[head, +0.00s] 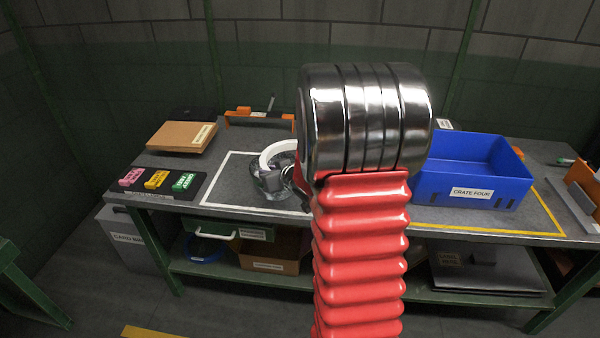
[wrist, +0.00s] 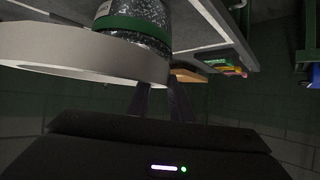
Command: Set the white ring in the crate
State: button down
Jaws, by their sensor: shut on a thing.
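In the wrist view the ring (wrist: 60,57) fills the upper left, close to the speckled, green-banded jar (wrist: 135,25). I cannot tell whether the ring still encircles the jar. My gripper (wrist: 163,100) is shut on the ring's edge; in the head view my arm mostly hides it. The blue crate (head: 471,193), labelled CRATE FOUR, stands to the right on the table; the part of its inside that shows looks empty.
The jar stands inside a white outline on the grey table (head: 225,190). Pink, yellow and green blocks (head: 156,180) lie at the left on a dark tray. A brown box (head: 180,138) and an orange tool holder (head: 255,119) are behind. A yellow outline surrounds the crate.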

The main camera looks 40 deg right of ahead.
jog(key=w+a+r+n+y, duration=0.1)
jog(key=a+n+y, duration=0.1)
jog(key=a, duration=2.6)
jog(key=shift+w+a+r, duration=0.15)
jog(key=shift+a, duration=0.2)
